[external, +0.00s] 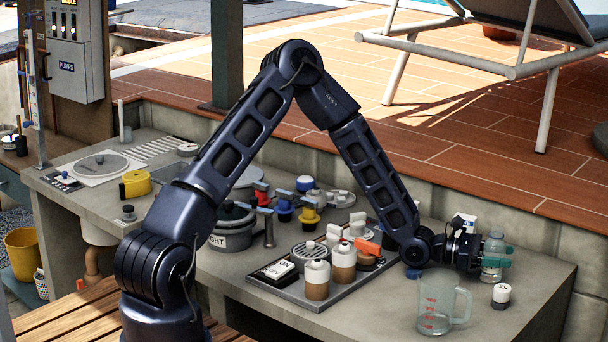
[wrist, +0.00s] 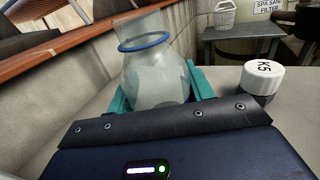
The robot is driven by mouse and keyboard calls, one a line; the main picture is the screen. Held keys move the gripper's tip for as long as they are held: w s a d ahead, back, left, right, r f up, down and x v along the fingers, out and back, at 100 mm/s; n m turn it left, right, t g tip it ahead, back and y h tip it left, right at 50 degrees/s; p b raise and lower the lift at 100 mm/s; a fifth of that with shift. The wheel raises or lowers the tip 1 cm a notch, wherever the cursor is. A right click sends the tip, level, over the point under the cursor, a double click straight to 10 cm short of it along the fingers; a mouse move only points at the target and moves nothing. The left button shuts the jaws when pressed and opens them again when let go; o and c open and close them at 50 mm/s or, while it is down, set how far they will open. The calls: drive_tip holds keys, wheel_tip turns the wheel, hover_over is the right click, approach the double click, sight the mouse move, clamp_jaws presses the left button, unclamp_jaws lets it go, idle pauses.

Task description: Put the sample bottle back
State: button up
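The sample bottle (wrist: 157,80) is clear, with a blue ring round its neck. In the wrist view it stands between the two teal fingers of my gripper (wrist: 160,92), which touch its sides as far as I can see. In the external view the bottle (external: 493,244) is at the right end of the counter, with my gripper (external: 496,256) reaching it from the left. It looks upright. Whether its base touches the counter is not clear.
A white-capped K5 container (wrist: 262,78) stands close right of the bottle, and a clear measuring jug (external: 437,312) in front. Left of my wrist is a grey tray (external: 290,291) with brown-and-white bottles (external: 343,264). A wall (external: 540,228) runs behind the counter (external: 385,318).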

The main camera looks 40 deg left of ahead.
drive_tip(key=o, duration=0.3)
drive_tip(key=shift+o, duration=0.2)
drive_tip(key=shift+r, duration=0.1)
